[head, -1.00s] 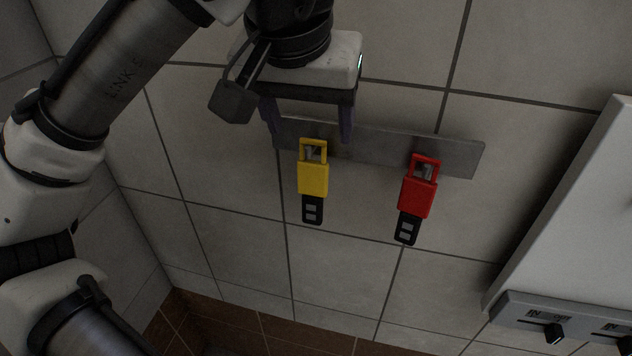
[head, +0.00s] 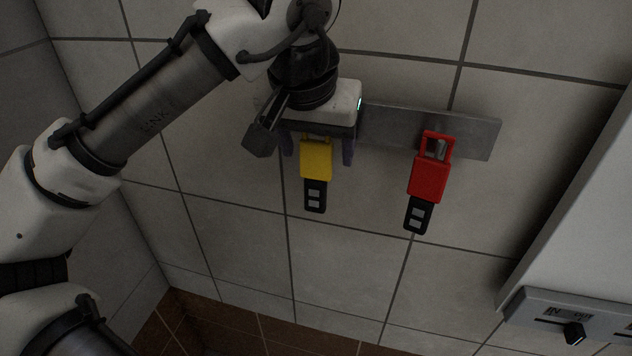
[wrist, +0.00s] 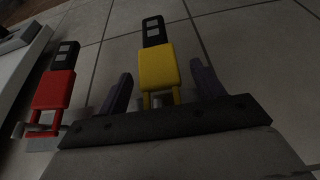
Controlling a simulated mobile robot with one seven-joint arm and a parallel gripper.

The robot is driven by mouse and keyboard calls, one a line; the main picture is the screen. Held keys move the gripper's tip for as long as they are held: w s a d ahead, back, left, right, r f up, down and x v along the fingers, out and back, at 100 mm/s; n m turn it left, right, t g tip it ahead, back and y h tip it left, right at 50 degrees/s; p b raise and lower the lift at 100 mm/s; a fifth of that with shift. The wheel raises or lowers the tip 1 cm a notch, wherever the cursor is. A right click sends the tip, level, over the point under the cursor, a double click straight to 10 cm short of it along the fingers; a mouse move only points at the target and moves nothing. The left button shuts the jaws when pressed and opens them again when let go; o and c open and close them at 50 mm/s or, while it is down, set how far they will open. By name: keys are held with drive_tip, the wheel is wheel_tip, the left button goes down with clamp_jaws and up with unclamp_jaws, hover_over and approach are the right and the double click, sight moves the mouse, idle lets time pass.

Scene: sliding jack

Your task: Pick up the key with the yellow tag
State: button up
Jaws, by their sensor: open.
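The key with the yellow tag (head: 316,161) hangs from a metal wall plate (head: 385,132), its black end pointing down. In the wrist view the yellow tag (wrist: 158,68) lies between my two spread fingers, with a gap on each side. My gripper (head: 318,158) is open around the upper part of the yellow tag in the head view. The gripper body hides the top of the yellow tag and its hook.
A key with a red tag (head: 429,180) hangs to the right on the same plate; it also shows in the wrist view (wrist: 54,90). A pale panel (head: 590,230) with a slider strip (head: 570,325) stands at the right. The tiled wall below the tags is clear.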

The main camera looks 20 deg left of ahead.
drive_tip(key=shift+r, duration=0.1)
drive_tip(key=c, duration=1.1)
drive_tip(key=shift+r, duration=0.1)
